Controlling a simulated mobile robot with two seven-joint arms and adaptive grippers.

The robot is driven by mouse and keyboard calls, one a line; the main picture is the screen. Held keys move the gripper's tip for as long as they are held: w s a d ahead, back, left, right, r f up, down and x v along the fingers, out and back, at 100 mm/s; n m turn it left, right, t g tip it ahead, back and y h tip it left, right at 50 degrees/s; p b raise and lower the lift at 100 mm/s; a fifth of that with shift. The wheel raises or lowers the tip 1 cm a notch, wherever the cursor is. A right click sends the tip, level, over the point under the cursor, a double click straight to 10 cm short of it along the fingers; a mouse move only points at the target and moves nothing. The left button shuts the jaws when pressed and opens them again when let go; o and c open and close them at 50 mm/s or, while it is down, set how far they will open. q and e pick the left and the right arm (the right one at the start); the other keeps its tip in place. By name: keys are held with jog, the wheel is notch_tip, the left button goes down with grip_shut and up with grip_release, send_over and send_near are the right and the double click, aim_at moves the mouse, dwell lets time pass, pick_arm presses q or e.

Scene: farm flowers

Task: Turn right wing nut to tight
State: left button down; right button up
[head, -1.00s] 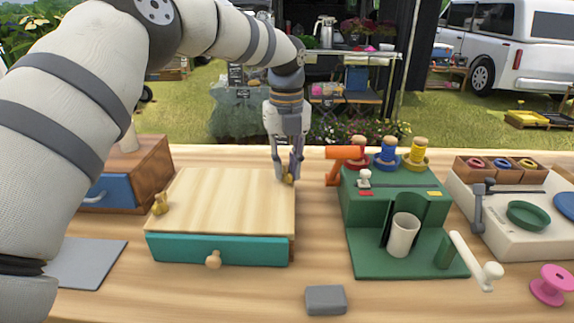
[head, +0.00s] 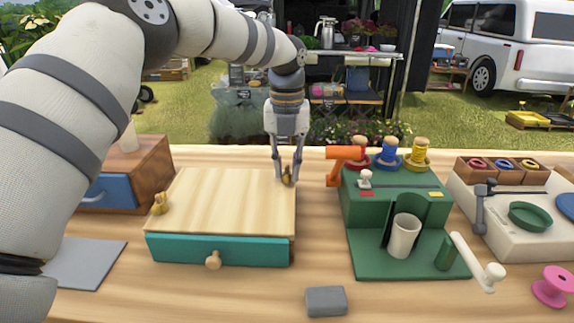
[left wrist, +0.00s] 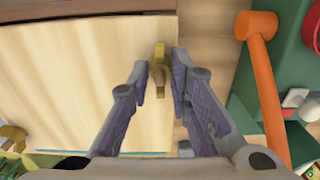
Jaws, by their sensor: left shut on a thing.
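A light wooden board (head: 225,200) lies on top of a box with a teal front (head: 215,250) and a wooden knob. The right wing nut (head: 287,178), brass-coloured, stands at the board's far right corner. My left gripper (head: 287,182) points down over that corner and is shut on the wing nut, one finger on each side. In the left wrist view the wing nut (left wrist: 158,72) shows between the fingertips (left wrist: 160,80). The left wing nut (head: 160,203) sits at the board's left edge, away from the gripper. My right gripper is not in view.
An orange-headed hammer (head: 345,155) lies close to the right of the gripper, beside a green stand (head: 395,200) with thread spools and a white cup. A grey block (head: 326,300) lies at the front. A wooden box with a blue drawer (head: 115,188) is at left.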

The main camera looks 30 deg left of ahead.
aim_at(287, 170)
pick_arm(q)
jog(key=c, duration=1.5)
grip_release()
jog(key=shift+o, duration=0.2)
notch_tip(287, 170, up, 12)
